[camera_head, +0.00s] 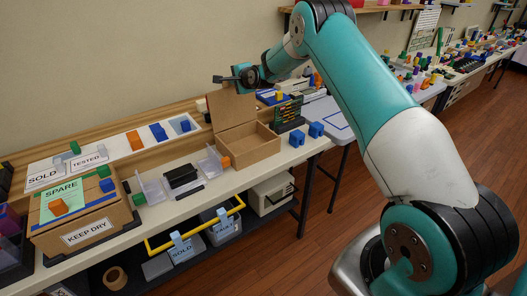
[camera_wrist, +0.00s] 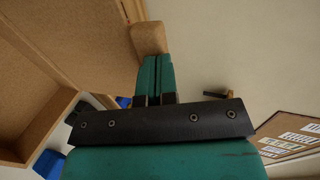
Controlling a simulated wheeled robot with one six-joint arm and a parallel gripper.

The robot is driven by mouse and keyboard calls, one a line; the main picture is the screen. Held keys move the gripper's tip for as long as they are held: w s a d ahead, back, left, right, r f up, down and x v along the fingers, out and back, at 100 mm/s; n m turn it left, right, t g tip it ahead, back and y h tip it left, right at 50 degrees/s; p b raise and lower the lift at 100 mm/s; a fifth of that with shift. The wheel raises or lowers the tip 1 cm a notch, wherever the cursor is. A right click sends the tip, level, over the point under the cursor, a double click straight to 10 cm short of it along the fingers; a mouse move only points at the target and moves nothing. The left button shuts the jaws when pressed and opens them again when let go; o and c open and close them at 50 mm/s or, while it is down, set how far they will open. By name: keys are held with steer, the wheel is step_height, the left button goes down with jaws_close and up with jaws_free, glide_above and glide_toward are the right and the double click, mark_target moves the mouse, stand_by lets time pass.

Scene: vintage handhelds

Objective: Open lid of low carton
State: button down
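The low carton (camera_head: 250,152) is a brown open box on the table's right part. Its lid (camera_head: 231,108) stands raised, about upright, at the carton's back left side, so the empty inside shows. In the wrist view the lid (camera_wrist: 75,35) is a large brown panel at upper left, with the carton (camera_wrist: 35,130) below it. My gripper (camera_head: 222,79) is at the lid's top edge. In the wrist view its teal fingers (camera_wrist: 155,62) are close together, with their tips at a light tan tab (camera_wrist: 150,38) by the lid's edge. I see nothing clearly clamped between them.
Left of the carton are clear stands (camera_head: 212,162), a black box (camera_head: 182,178) and a spare carton (camera_head: 80,215). Blue blocks (camera_head: 297,138) and a dark rack (camera_head: 288,113) lie to the right. The wall is close behind the table.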

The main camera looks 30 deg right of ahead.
steer(key=shift+w, duration=0.2)
steer(key=s+b, duration=0.1)
steer(key=s, duration=0.7)
steer(key=shift+d+b, duration=0.15)
steer(key=shift+b, duration=0.15)
steer(key=shift+s, duration=0.1)
stand_by(0.5)
steer(key=s+a+r+n+g+y, duration=0.2)
steer(key=s+a+r+n+g, duration=0.2)
steer(key=s+a+n, duration=0.5)
steer(key=s+a+r+n+g+y, duration=0.3)
steer(key=s+a+r+n, duration=0.15)
steer(key=s+a, duration=0.8)
steer(key=s+a+n+g, duration=0.1)
steer(key=s+n+g, duration=0.1)
steer(key=s, duration=0.6)
steer(key=s+a+n+g, duration=0.2)
steer(key=s+n, duration=0.3)
steer(key=s, duration=0.4)
steer(key=s+a+n+g+h, duration=0.1)
steer(key=s+n+g, duration=0.2)
steer(key=s, duration=0.6)
steer(key=shift+s+a+r+n, duration=0.15)
steer(key=shift+a+r+n, duration=0.15)
steer(key=shift+n, duration=0.35)
